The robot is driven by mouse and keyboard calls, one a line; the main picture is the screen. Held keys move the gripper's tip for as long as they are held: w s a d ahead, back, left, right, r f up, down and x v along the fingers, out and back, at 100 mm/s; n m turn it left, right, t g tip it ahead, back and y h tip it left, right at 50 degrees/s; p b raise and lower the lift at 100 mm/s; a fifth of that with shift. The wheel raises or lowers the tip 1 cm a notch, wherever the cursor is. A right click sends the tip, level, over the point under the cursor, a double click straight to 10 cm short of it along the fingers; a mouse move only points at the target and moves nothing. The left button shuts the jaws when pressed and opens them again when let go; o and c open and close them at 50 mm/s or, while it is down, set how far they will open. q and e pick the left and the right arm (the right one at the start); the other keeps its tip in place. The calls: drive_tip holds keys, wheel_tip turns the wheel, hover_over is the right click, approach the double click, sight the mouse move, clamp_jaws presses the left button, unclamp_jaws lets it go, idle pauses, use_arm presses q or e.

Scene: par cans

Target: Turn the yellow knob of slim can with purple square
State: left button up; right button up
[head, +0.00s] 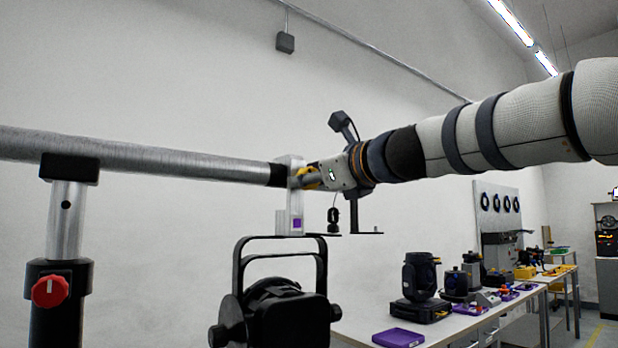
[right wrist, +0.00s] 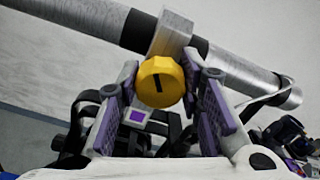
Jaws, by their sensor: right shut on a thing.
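The yellow knob (right wrist: 158,84) has a dark slot mark on its face, which slants in the right wrist view. It sits on a silver clamp (head: 292,188) hung on a horizontal metal pipe (head: 150,157). A purple square (head: 297,223) is on the clamp's lower part and also shows in the right wrist view (right wrist: 137,116). The black slim can (head: 278,315) is below it. My right gripper (head: 306,178) comes in from the right and is shut on the yellow knob, with a purple-padded finger on each side. In the head view the fingers partly cover the knob. My left gripper is out of view.
A stand with a red knob (head: 49,291) carries the pipe at left. A white workbench (head: 478,322) at right holds black light fixtures (head: 419,288) and purple trays (head: 398,338).

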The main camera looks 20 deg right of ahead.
drive_tip(key=shift+m, duration=1.5)
drive_tip(key=o, duration=1.2)
drive_tip(key=shift+c, duration=0.2)
wheel_tip(320, 180, up, 9)
drive_tip(key=shift+w+d+r, duration=0.15)
drive_tip(key=shift+r, duration=0.05)
drive_tip(key=shift+r+m, duration=0.25)
drive_tip(key=shift+m, duration=0.05)
